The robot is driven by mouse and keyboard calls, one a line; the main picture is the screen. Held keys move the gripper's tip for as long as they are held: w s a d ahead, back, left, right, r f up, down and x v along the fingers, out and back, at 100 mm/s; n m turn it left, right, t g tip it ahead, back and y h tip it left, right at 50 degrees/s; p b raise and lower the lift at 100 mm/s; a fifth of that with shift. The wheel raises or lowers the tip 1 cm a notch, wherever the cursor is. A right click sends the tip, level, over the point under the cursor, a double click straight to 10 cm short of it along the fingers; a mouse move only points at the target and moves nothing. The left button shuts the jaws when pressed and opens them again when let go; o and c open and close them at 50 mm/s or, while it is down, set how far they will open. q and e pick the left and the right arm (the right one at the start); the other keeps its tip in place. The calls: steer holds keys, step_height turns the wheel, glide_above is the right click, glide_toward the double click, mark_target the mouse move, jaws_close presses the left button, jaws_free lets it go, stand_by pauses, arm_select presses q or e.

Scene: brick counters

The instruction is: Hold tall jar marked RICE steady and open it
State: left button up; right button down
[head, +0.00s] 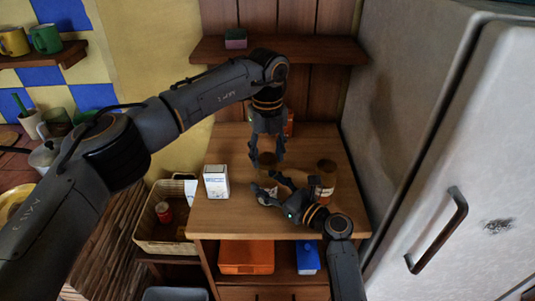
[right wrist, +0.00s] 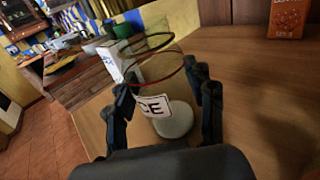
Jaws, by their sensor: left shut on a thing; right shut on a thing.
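The tall jar (head: 268,173) stands on the wooden counter, partly hidden by my grippers. In the right wrist view it looks see-through, with a white label (right wrist: 154,105) on which "CE" shows. My left gripper (head: 267,157) points down from above and is shut on the jar's top, where the lid is; the lid is hard to make out. My right gripper (head: 268,189) comes from the front right, low, and is shut around the jar's body. Its two dark fingers flank the jar in the right wrist view. I cannot tell whether the lid is loose.
A second brown jar (head: 326,172) stands close right of my right gripper. A white box (head: 216,181) stands on the left of the counter (head: 225,218). An orange box (right wrist: 288,18) stands behind. A fridge (head: 420,110) bounds the right; a shelf (head: 325,52) hangs above.

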mark_target(268, 159)
arm_select(q)
steer(key=shift+r, duration=2)
arm_select(e)
steer(key=shift+c, duration=2)
jaws_free()
steer(key=shift+d, duration=0.1)
